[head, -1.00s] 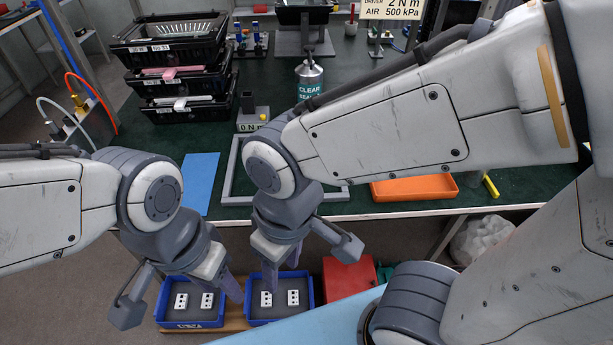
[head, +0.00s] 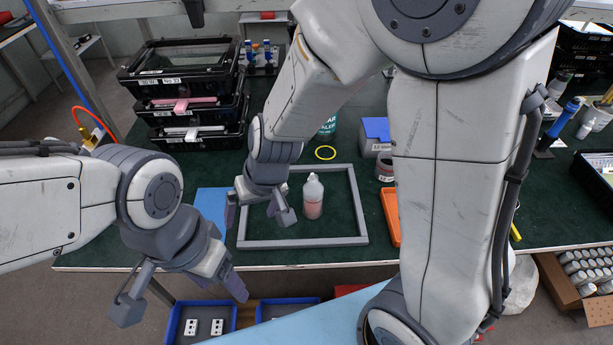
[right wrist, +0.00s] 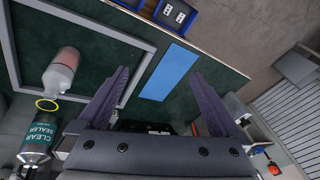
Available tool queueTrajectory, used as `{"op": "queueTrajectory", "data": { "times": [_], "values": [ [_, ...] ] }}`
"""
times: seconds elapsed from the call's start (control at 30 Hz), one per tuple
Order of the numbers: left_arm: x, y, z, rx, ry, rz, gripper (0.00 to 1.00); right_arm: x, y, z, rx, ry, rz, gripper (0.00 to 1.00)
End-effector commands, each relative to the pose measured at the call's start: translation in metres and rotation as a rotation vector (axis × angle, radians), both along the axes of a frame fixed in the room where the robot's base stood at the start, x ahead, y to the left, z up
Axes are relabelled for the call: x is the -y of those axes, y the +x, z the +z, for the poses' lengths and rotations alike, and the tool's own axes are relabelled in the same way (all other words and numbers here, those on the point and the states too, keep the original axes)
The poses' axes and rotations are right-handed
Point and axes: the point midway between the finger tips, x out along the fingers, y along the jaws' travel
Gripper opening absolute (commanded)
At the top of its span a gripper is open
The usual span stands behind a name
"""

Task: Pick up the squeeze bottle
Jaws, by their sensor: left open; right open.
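The squeeze bottle (head: 313,196) is clear with pinkish contents and a pale tip. It stands upright inside the grey square frame (head: 308,242) on the green table, and also shows at the left of the right wrist view (right wrist: 62,72). My right gripper (head: 257,212) hangs over the frame's left side, just left of the bottle and apart from it. It is open and empty, and its fingers (right wrist: 160,74) show nothing between them in the right wrist view. My left gripper (head: 182,298) is open and empty in front of the table edge, above the blue trays.
A clear sealer can (head: 328,124) and a yellow ring (head: 325,153) are behind the bottle. A blue mat (head: 211,208) lies left of the frame and an orange tray (head: 391,216) right. Black crates (head: 180,85) are stacked at back left. Blue trays (head: 205,313) sit below the edge.

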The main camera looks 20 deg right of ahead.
Motion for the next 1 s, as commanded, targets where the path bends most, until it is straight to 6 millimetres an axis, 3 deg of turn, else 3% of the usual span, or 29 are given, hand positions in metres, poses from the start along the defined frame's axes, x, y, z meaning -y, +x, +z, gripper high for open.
{"op": "queueTrajectory", "data": {
  "times": [0.03,0.1,0.2,0.3,0.4,0.6,1.0],
  "values": [
    [0.0,0.0,0.026,0.0,0.0,0.0,0.69,0.017,0.029,0.002,0.012,-0.009,-0.114,1.0],
    [0.0,0.0,0.04,0.0,0.0,0.001,0.69,0.045,0.062,-0.009,0.049,-0.035,-0.254,1.0],
    [0.0,0.0,0.057,0.0,0.0,0.001,0.69,0.092,0.092,-0.028,0.086,-0.1,-0.427,1.0],
    [0.0,0.0,0.067,0.0,0.0,0.001,0.69,0.133,0.105,-0.044,0.108,-0.169,-0.554,1.0],
    [0.0,0.0,0.072,0.0,0.0,0.001,0.69,0.161,0.108,-0.054,0.117,-0.222,-0.628,1.0],
    [0.0,0.0,0.061,-0.001,0.001,0.001,0.69,0.18,0.115,-0.084,0.121,-0.255,-0.669,1.0],
    [0.0,0.0,0.05,-0.001,0.001,0.0,0.69,0.184,0.128,-0.122,0.121,-0.253,-0.666,1.0]
  ]
}}
